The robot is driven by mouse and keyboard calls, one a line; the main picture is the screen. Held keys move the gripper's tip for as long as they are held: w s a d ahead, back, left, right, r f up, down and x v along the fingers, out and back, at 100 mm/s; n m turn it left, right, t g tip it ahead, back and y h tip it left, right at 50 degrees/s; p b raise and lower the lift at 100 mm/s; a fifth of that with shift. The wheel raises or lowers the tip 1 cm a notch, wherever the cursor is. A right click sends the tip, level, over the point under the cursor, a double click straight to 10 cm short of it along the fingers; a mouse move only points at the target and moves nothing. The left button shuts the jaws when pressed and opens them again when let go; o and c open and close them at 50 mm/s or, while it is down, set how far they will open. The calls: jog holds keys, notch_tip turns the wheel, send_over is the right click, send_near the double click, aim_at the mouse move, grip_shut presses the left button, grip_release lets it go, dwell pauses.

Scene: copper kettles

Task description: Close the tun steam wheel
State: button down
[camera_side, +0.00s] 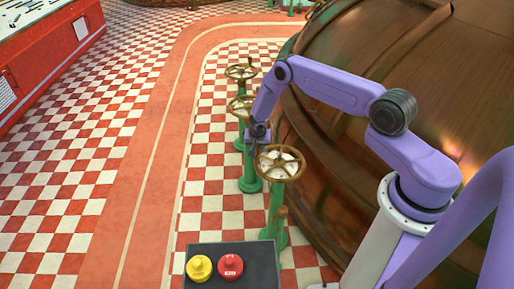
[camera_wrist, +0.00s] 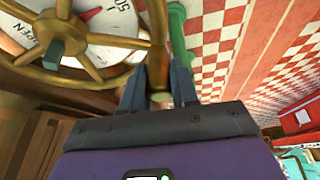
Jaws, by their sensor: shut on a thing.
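Three brass handwheels stand on green posts beside the copper kettle: a far one (camera_side: 241,71), a middle one (camera_side: 231,105) and a near one (camera_side: 291,174). The near wheel has a white dial under its spokes. No label tells which is the tun steam wheel. My gripper (camera_side: 260,143) is at the far left rim of the near wheel. In the wrist view my gripper (camera_wrist: 159,90) is shut on the rim of a brass wheel (camera_wrist: 85,78), with a finger on each side. Its dial (camera_wrist: 110,22) shows "OPEN" and "50"; the rest is hidden.
The large copper kettle (camera_side: 330,140) stands close on the right of the wheels. A dark box with a yellow button (camera_side: 199,268) and a red button (camera_side: 230,266) is in front. The checkered floor on the left is clear up to a red cabinet (camera_side: 50,60).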

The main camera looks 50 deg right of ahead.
jog(key=d+m, duration=0.1)
jog(key=d+m+g, duration=0.1)
jog(key=d+m, duration=0.1)
jog(key=shift+w+h, duration=0.2)
jog(key=shift+h, duration=0.2)
jog(key=d+m+g, duration=0.1)
jog(key=d+m, duration=0.1)
jog(key=shift+s+d+m, duration=0.15)
jog(key=shift+s+m, duration=0.05)
jog(key=shift+m, duration=0.2)
jog(key=d+m, duration=0.1)
jog(key=s+d+m+g, duration=0.1)
jog(key=m, duration=0.1)
jog(key=s+d+m, duration=0.1)
jog(key=shift+d+m+g, duration=0.3)
jog(key=shift+d+g, duration=0.05)
jog(key=shift+g, duration=0.05)
jog(key=s+d+m+g, duration=0.1)
jog(key=m, duration=0.1)
jog(key=s+d+m, duration=0.1)
jog(key=m, duration=0.1)
jog(key=shift+s+d+m+g, duration=0.3)
jog(key=shift+s+g, duration=0.1)
jog(key=shift+s+d+m+g+y, duration=0.3)
jog(key=shift+s+m+y, duration=0.1)
jog(key=shift+s+m, duration=0.6)
jog(key=shift+s+d+m+g+y, duration=0.2)
jog(key=shift+s+d+m+y, duration=0.15)
jog(key=shift+s+m, duration=0.6)
